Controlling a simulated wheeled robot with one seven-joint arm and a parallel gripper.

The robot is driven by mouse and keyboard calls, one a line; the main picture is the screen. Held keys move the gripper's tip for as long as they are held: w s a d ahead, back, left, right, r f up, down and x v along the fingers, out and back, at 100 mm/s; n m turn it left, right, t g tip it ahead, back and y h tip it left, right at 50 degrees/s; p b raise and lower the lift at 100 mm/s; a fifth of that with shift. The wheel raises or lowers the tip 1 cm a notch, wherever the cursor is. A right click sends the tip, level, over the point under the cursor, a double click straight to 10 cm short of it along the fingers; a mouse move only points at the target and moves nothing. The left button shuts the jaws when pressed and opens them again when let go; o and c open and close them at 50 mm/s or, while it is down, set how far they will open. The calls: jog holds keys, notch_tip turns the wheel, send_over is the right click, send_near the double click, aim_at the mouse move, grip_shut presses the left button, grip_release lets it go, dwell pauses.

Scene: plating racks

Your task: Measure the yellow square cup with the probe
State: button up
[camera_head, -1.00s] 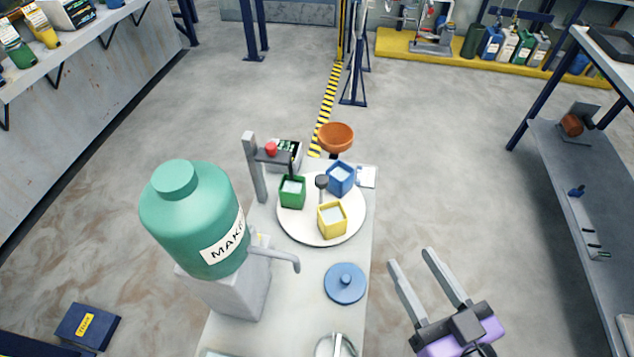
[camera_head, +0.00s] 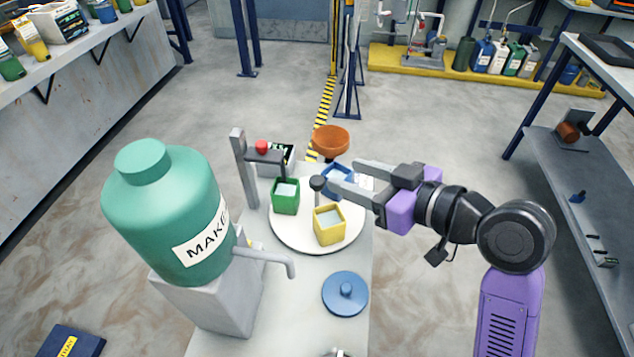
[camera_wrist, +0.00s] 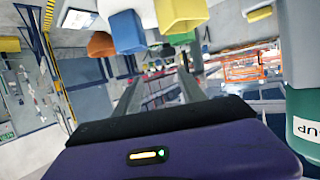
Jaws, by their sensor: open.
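The yellow square cup (camera_head: 329,226) stands upright, filled with pale liquid, at the near edge of a white round turntable (camera_head: 290,240). A green cup (camera_head: 286,197) and a partly hidden blue cup (camera_head: 337,176) stand on it too. A dark knob (camera_head: 317,183) on a stalk rises near the middle. The probe stand (camera_head: 243,170), with a red button (camera_head: 261,147), reaches over the green cup. My open gripper (camera_head: 342,172) is empty above the turntable's right side, its fingertips close to the knob and blue cup. The yellow cup also shows in the wrist view (camera_wrist: 183,12).
A big green jar (camera_head: 165,220) on a grey dispenser stands at the left, its spout reaching right. A blue lid (camera_head: 345,294) lies in front of the turntable. An orange bowl (camera_head: 330,140) is behind it. A shelf (camera_head: 570,190) stands at the right.

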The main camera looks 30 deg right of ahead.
aim_at(320, 181)
jog(key=shift+n+g+y, duration=0.3)
jog(key=shift+n+g, duration=0.2)
jog(key=shift+g, duration=0.1)
jog(key=shift+s+a+f+x, duration=0.15)
jog(key=shift+a+x, duration=0.05)
jog(key=shift+x, duration=1.1)
jog(key=shift+s+a+f+x, duration=0.2)
jog(key=shift+x, duration=1.15)
jog(key=shift+s+a+f+x, duration=0.15)
jog(key=shift+a+x, duration=0.1)
jog(key=shift+x, duration=1.05)
grip_shut()
